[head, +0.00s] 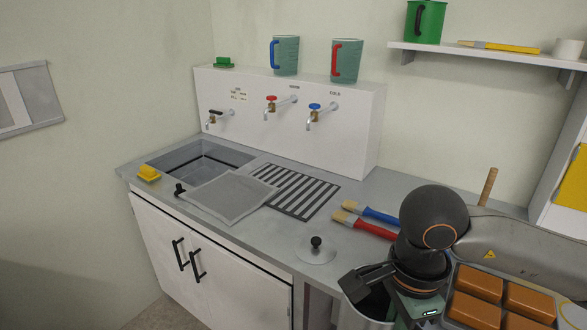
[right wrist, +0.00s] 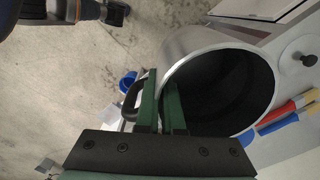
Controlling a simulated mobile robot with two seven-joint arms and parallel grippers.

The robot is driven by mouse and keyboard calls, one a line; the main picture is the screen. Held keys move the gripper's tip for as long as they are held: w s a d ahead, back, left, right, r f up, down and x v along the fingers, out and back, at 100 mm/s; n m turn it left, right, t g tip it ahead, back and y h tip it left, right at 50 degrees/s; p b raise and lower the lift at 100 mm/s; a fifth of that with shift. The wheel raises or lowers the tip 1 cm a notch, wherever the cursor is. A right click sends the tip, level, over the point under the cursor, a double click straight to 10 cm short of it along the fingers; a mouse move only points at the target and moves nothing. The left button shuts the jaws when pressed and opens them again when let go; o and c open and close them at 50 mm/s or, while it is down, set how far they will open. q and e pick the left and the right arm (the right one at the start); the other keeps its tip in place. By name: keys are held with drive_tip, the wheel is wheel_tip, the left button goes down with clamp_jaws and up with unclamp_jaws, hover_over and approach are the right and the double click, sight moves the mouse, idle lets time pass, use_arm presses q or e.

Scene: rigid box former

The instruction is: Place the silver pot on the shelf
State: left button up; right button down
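The silver pot (right wrist: 184,50), a cylinder with a dark inside, has its open mouth facing the right wrist camera. It also shows at the bottom of the head view (head: 364,312), partly hidden by my right gripper, by the counter's front edge. My right gripper (right wrist: 161,102) has its green fingers closed across the pot's wall, one outside and one inside the rim, beside a black handle (right wrist: 131,100). The white shelf (head: 480,55) is on the back wall at the upper right, holding a green mug (head: 427,22), a brush and a white cup. My left gripper is not seen.
On the grey counter are a lid with a black knob (head: 316,254), blue and red brushes (head: 372,228), a striped drain (head: 300,190) and a sink (head: 200,160). A tray of brown blocks (head: 478,283) is at right. Two measuring jugs (head: 286,56) stand above the taps.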

drive_tip(key=n, duration=0.2)
drive_tip(key=d+n, duration=0.1)
drive_tip(key=shift+w+f, duration=0.25)
drive_tip(key=shift+w, duration=0.05)
drive_tip(key=n, duration=0.1)
drive_tip(key=d+n, duration=0.1)
drive_tip(key=n, duration=0.1)
drive_tip(key=f+n+p, duration=0.1)
drive_tip(key=n, duration=0.1)
drive_tip(key=shift+w+d, duration=0.35)
drive_tip(key=shift+d, duration=0.05)
drive_tip(key=shift+w+d+f+n+p, duration=0.15)
drive_tip(key=shift+d+f+n, duration=0.25)
drive_tip(key=shift+n, duration=0.95)
drive_tip(key=shift+w+d+f+n+p, duration=0.1)
drive_tip(key=shift+d+f+n+p, duration=0.3)
drive_tip(key=shift+n, duration=0.9)
drive_tip(key=shift+w+d+f+n+b, duration=0.15)
drive_tip(key=shift+d+n, duration=0.45)
drive_tip(key=shift+n, duration=0.75)
drive_tip(key=shift+w+r, duration=0.1)
